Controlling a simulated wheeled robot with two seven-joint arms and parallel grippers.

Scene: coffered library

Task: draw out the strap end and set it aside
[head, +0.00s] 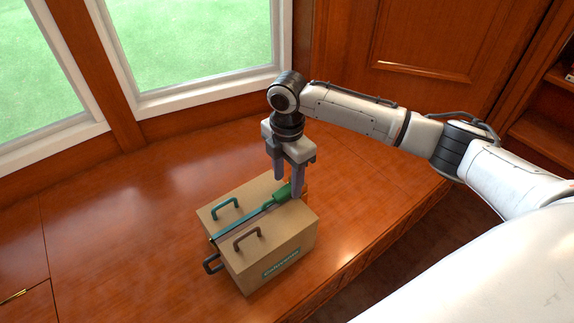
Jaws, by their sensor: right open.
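A tan box-shaped case (285,240) stands on the wooden surface, with a label on its front side. A green strap end (283,193) lies at the back right of its top. A thin teal strip (243,224) runs from it along a dark slot toward the left edge. My right gripper (287,190) points down over the strap end, with one finger on either side of it. The jaws are open; I cannot tell whether they touch it. The fingers hide part of it. My left gripper is not in view.
Windows stand behind.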

